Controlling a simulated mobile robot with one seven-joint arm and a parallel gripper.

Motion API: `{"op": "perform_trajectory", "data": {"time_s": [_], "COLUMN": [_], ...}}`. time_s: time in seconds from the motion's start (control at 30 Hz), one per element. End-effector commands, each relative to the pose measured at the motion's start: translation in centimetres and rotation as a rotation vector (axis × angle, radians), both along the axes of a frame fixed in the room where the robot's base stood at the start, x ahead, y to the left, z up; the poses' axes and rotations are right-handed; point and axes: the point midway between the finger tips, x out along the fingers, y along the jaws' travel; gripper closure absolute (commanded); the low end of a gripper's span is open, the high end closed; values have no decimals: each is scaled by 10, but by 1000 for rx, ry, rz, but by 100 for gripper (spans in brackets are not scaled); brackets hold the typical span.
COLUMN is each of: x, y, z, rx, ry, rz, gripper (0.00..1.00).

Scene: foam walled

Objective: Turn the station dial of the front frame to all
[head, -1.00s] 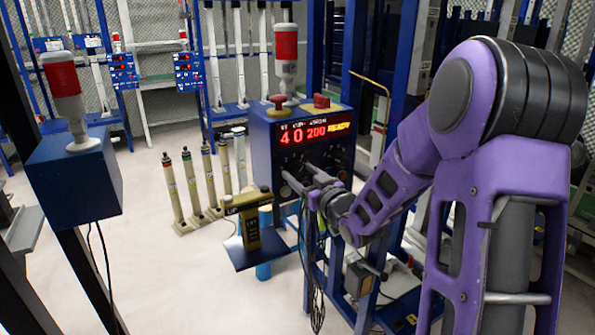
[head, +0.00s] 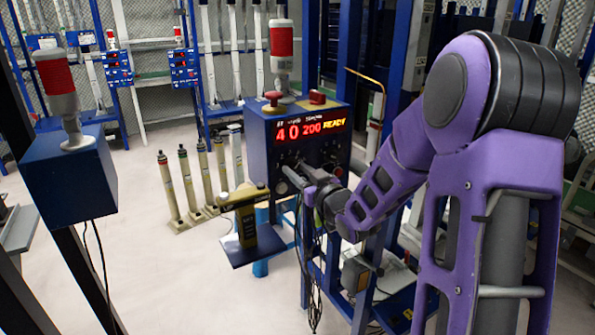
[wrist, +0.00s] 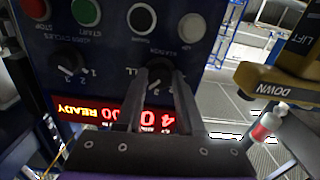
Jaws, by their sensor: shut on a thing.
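The control box of the front frame (head: 325,150) is blue, with a lit red and yellow display (head: 310,128) reading 40, 200 and READY. My gripper (head: 290,178) reaches its face from the right in the head view. In the wrist view my two dark fingers (wrist: 161,88) are shut on the black station dial (wrist: 160,78), beside the partly covered lettering "LL". The fingers hide much of this dial, and its pointer cannot be read clearly. Another black dial, the cycles dial (wrist: 68,82), sits to its left in the wrist view.
Red (wrist: 35,8), green (wrist: 86,11), black (wrist: 141,18) and white (wrist: 192,26) buttons lie close to the dial. A yellow and black pendant marked DOWN (wrist: 275,85) stands right in the wrist view. Cables hang below my gripper. Several slim cylinders stand on the floor at left.

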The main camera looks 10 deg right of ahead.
Motion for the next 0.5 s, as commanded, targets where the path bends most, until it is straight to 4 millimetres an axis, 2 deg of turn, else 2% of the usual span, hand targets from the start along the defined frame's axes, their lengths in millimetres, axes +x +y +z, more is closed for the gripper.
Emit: {"op": "perform_trajectory", "data": {"time_s": [0.27,0.5], "x": [0,0], "y": [0,0], "z": [1,1], "rx": [126,310], "ry": [41,101], "rz": [0,-1], "gripper": [100,100]}}
